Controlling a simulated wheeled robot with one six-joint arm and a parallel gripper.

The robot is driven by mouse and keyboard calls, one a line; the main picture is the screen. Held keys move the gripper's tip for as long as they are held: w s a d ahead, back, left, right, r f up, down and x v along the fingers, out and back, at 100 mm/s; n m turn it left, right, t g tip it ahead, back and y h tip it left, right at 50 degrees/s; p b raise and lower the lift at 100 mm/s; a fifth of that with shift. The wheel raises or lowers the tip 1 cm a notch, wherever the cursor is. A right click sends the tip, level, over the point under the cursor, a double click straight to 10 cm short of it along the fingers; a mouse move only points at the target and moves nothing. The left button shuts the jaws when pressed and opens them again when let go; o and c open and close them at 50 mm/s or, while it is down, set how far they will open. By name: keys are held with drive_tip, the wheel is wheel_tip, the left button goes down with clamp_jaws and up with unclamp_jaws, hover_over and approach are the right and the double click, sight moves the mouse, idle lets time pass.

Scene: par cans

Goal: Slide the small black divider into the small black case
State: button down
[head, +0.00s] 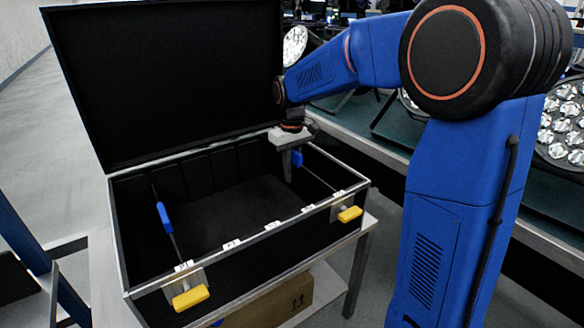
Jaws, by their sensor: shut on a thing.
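The small black case (246,264) stands open on a light table, its lid (170,85) raised at the back. Numbered white tags line its front rim. My gripper (291,168) points down inside the case near the back right. It is shut at a blue tab (297,159) on a thin pale edge running toward the front right rim, which looks like the top of the small black divider. The divider's dark face blends into the case, so its depth and seating cannot be told. A similar thin edge with a blue tab (165,217) stands at the case's left end.
Two yellow latches (190,298) (350,214) stick out at the case's front. The middle of the case looks empty. The raised lid stands close behind my arm. A cardboard box (285,303) sits below the table. Round par cans (565,125) stand at the right.

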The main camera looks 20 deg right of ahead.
sight(292, 190)
drive_tip(key=shift+f, duration=2.05)
drive_tip(key=c, duration=1.6)
unclamp_jaws()
drive_tip(key=shift+c, duration=0.2)
wheel_tip(292, 190, up, 17)
drive_tip(key=shift+r, duration=0.2)
